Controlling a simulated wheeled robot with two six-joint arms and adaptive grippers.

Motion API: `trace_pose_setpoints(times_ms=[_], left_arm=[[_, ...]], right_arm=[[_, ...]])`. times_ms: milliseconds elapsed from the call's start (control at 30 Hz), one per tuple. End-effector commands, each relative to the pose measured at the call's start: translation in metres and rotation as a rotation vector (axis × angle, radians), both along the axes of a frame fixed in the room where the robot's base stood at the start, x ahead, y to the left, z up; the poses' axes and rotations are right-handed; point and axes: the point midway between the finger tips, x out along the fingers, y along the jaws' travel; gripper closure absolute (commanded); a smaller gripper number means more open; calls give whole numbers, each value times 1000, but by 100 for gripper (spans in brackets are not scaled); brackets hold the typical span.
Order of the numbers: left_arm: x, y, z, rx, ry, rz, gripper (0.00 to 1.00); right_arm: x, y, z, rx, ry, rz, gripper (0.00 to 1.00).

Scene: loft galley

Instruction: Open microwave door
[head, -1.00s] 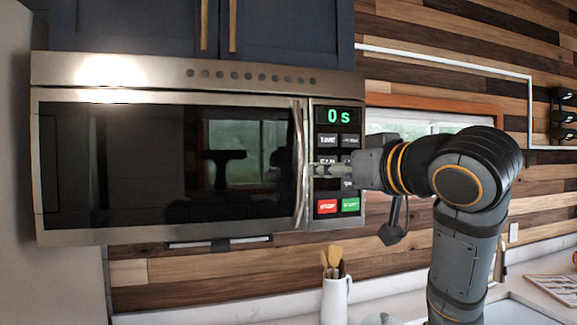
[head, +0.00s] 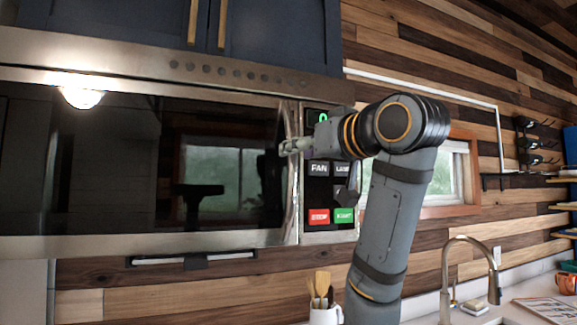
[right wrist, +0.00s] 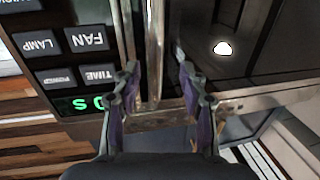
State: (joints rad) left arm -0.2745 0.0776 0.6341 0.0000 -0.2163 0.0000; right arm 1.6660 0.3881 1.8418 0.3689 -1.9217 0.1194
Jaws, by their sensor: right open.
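The microwave (head: 120,75) is a steel unit with a dark glass door (head: 120,165), which looks shut. Its upright metal handle (head: 291,195) runs beside the button panel (head: 329,178) at the door's right edge. My right gripper (head: 288,146) is at the upper part of the handle. In the right wrist view, the open jaws (right wrist: 160,75) have one finger on each side of the handle bar (right wrist: 155,40), with gaps visible. I cannot tell whether a finger touches it. My left gripper is not in view. My right arm hides part of the panel.
Dark blue cabinets (head: 270,35) hang directly above the microwave. Below it on the counter are a white utensil jug (head: 325,316) and, to the right, a tap (head: 470,245). A window (head: 440,180) is behind my right arm.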

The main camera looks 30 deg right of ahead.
Motion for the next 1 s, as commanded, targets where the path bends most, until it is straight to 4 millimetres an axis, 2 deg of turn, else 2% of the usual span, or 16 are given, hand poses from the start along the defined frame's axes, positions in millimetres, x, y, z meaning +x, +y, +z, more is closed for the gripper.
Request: trace_pose_setpoints(times_ms=[33, 100, 300, 433, 600, 733, 933, 1000], left_arm=[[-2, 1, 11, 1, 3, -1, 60], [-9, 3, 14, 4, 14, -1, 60], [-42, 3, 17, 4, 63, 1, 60], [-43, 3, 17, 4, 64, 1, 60], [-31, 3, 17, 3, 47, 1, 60], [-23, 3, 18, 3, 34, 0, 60], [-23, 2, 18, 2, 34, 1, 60], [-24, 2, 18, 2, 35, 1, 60]], right_arm=[[11, -1, 6, 0, 4, 0, 57], [24, -1, 5, 0, 4, -1, 57], [45, -3, 4, 2, 0, -1, 57], [49, -3, 3, 2, -2, -1, 57], [48, -3, 3, 2, -2, -1, 57], [48, -3, 3, 2, -2, -1, 73], [48, -3, 3, 2, -2, -1, 100], [48, -3, 3, 2, -2, -1, 100]])
